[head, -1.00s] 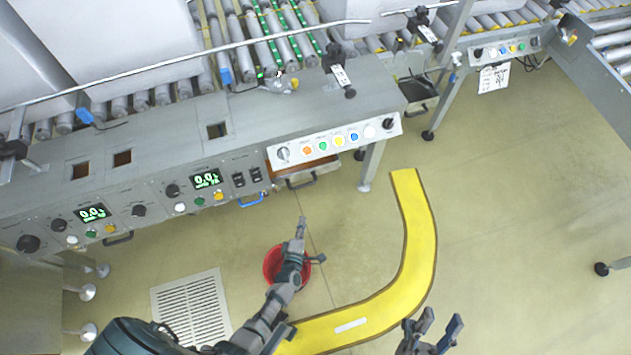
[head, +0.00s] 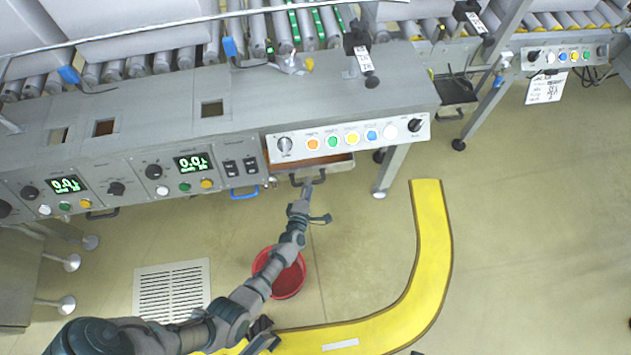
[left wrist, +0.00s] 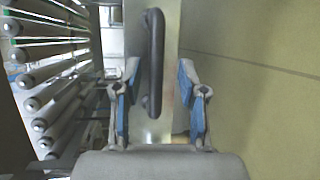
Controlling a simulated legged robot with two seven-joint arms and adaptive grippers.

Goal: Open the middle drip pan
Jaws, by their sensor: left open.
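My left gripper (head: 308,190) is open, in front of a black handle (head: 308,180) under the machine's edge. In the left wrist view the black handle (left wrist: 154,60) stands upright in the picture, with the open fingers (left wrist: 160,100) on either side of its lower part; I see no grip on it. This handle belongs to a pan with a brown interior (head: 325,165), showing below the button panel. A blue handle (head: 245,194) is to its left and another black handle (head: 102,214) is farther left. I cannot tell by label which pan is the middle one.
A red bucket (head: 283,275) stands on the floor beneath my left arm. A yellow curved floor strip (head: 428,250) and a floor grate (head: 170,290) lie nearby. A machine leg (head: 390,170) is right of the handle. The floor to the right is clear.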

